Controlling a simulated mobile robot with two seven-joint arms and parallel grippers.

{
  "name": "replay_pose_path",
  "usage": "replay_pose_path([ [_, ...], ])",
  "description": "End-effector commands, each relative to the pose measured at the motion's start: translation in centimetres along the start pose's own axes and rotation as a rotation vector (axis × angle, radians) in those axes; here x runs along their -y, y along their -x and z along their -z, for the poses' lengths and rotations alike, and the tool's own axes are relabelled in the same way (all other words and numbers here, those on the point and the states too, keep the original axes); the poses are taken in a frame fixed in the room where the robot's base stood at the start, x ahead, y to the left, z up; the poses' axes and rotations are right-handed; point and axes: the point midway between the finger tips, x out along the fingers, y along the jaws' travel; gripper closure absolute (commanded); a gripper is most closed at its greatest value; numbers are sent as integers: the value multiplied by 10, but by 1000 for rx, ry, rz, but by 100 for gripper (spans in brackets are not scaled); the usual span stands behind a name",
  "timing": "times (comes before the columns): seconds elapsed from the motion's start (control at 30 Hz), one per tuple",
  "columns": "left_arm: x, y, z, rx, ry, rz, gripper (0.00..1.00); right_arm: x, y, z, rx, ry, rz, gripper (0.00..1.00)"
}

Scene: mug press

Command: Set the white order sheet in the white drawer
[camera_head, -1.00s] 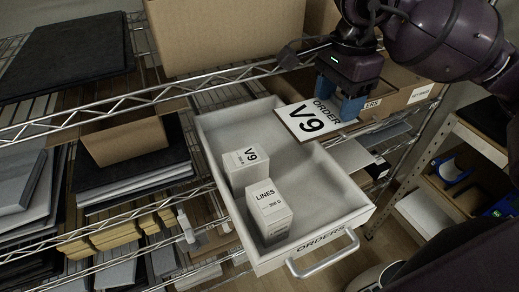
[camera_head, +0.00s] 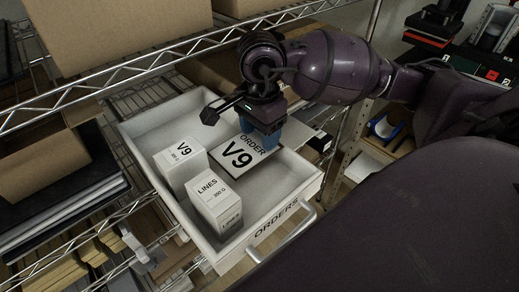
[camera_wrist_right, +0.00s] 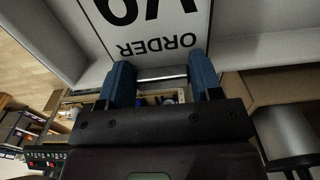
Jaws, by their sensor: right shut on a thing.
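The white order sheet (camera_head: 236,158), a black-edged card marked "V9 ORDER", is over the right part of the open white drawer (camera_head: 267,205). It appears within the drawer's outline, slightly tilted; I cannot tell whether it touches the drawer floor. My right gripper (camera_head: 265,135) is shut on the sheet's "ORDER" edge with blue fingers. In the right wrist view the sheet (camera_wrist_right: 130,35) extends beyond the fingertips (camera_wrist_right: 160,73). The drawer's front reads "ORDERS". My left gripper is not in view.
Inside the drawer stand a white box marked "V9" (camera_head: 181,165) and a taller white box marked "LINES" (camera_head: 215,203), left of the sheet. A wire shelf rail (camera_head: 150,75) runs behind the drawer. The drawer handle (camera_head: 285,238) sticks out in front.

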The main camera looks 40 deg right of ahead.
Motion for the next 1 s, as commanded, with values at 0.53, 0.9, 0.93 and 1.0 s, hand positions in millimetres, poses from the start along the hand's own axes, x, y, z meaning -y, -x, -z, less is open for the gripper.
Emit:
replay_pose_path([
  [0.53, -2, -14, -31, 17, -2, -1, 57, 0, -58, 0, 1, 0, -1, 66],
  [0.9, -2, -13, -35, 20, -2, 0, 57, 0, -60, 0, 0, 0, 0, 66],
  [0.93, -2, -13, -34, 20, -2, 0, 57, 0, -59, 0, 0, 0, 0, 37],
  [1.0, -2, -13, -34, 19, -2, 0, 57, 0, -59, 0, 0, 0, 0, 26],
])
